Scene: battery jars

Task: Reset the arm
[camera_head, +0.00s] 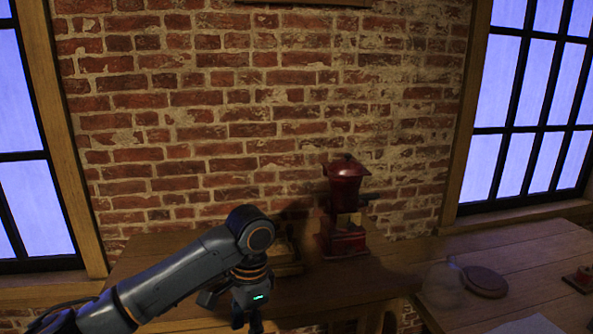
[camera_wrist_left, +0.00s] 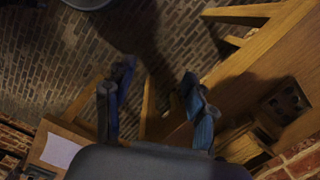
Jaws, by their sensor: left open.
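My left arm comes in from the left in the head view, and its gripper (camera_head: 252,318) points down in front of the wooden table; the fingertips are cut off by the lower edge. In the left wrist view the two fingers of my left gripper (camera_wrist_left: 157,105) stand wide apart with nothing between them. The gripper is open and empty, with brick floor and table parts behind it. My right gripper is in neither view.
A red grinder (camera_head: 345,205) stands on the wooden table (camera_head: 150,255) by the brick wall. A wooden box with dark holes (camera_wrist_left: 286,102) shows in the wrist view. A clear jar (camera_head: 444,284) and a round board (camera_head: 485,282) are on the right table (camera_head: 530,250).

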